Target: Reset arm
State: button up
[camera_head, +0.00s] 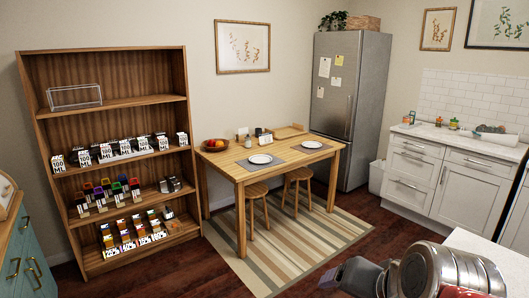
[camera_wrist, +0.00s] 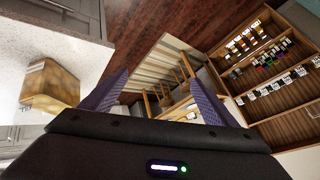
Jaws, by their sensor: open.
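My arm (camera_head: 440,272) reaches in from the lower right corner of the head view, in front of a pale counter. My gripper (camera_wrist: 158,76) shows in the wrist view, with its two purple fingers spread apart. The fingers are open and nothing is between them. Beyond them, well away, are the striped rug, the table and the shelves, all tilted in this view. No object touches the fingers.
A wooden shelf unit (camera_head: 110,101) with rows of small boxes stands at the left. A dining table (camera_head: 251,172) with two stools stands on a striped rug (camera_head: 290,248). A fridge (camera_head: 349,95) is behind. A yellowish block (camera_wrist: 52,82) sits on a pale counter (camera_wrist: 60,38) beside my gripper.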

jog(key=s+f+n+g+h, duration=0.1)
jog(key=s+f+n+g, duration=0.1)
jog(key=s+f+n, duration=0.3)
jog(key=shift+s+a+f, duration=0.15)
jog(key=shift+s+a, duration=0.05)
jog(key=shift+s, duration=0.7)
dwell(0.4)
